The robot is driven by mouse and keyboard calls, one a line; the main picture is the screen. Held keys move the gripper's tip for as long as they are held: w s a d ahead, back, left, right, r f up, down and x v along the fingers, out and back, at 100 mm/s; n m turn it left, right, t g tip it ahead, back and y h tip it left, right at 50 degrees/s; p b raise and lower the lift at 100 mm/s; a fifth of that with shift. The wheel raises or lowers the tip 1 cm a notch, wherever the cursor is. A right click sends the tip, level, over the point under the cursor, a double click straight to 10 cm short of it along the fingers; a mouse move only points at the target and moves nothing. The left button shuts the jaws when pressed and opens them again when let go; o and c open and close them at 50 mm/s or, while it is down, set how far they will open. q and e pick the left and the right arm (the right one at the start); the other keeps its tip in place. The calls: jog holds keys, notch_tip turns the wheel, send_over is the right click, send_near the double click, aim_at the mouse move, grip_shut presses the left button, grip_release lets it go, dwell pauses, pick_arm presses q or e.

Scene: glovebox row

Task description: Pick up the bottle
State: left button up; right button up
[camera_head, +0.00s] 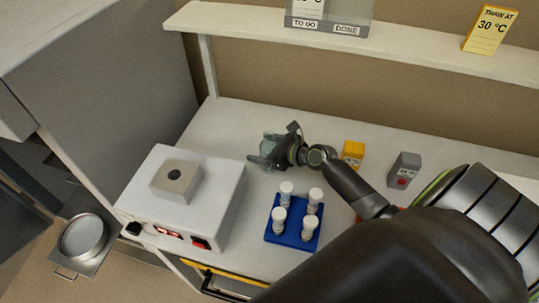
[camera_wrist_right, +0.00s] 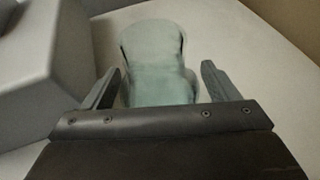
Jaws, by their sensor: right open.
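A pale green, translucent object, which I take for the bottle (camera_wrist_right: 155,50), lies or stands on the white worktop; I cannot tell which. In the head view the bottle (camera_head: 262,160) shows at the end of my right gripper (camera_head: 271,151), partly hidden by it. In the wrist view my right gripper (camera_wrist_right: 160,82) is open, with one finger on each side of the bottle's near part. Gaps show between the fingers and the bottle. Its near end is hidden behind the gripper body. My left gripper is not in view.
A white heater box (camera_head: 218,206) with a grey block stands left of the gripper. A blue rack (camera_head: 275,236) with several white-capped vials is in front. Yellow (camera_head: 353,150) and grey (camera_head: 404,170) boxes stand to the right. A shelf (camera_head: 250,25) runs behind.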

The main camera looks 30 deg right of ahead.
jog(key=c, duration=1.2)
jog(key=shift+c, duration=0.6)
jog(key=shift+r, duration=0.1)
